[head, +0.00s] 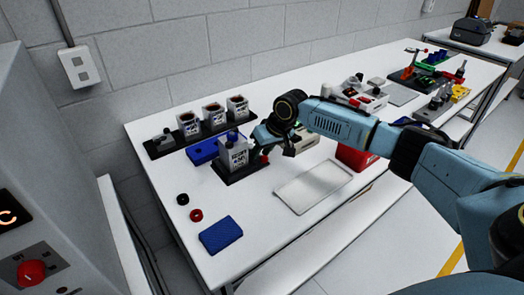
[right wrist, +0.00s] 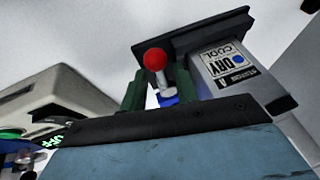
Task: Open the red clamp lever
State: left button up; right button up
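The red clamp lever is a red ball (right wrist: 154,60) on a short pale stem, close to a grey block labelled "DRY COOL" (right wrist: 225,65) on a black base. In the head view its red knob (head: 265,158) shows small beside the grey labelled block (head: 236,156). My right gripper (head: 266,142) is at the right side of that block, its tips largely hidden by the hand. In the right wrist view its two dark green fingers (right wrist: 158,88) stand apart on either side of the lever, with visible gaps. The left gripper is not in view.
A black rack (head: 160,152) with several labelled cups stands behind. A blue tray (head: 203,152) is behind the block. A pale tray (head: 313,186) and red bin (head: 352,157) are to the right. A blue pad (head: 221,235) and two rings lie in front, with bare table around them.

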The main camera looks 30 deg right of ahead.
jog(key=shift+c, duration=0.3)
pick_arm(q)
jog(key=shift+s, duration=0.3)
pick_arm(e)
grip_shut()
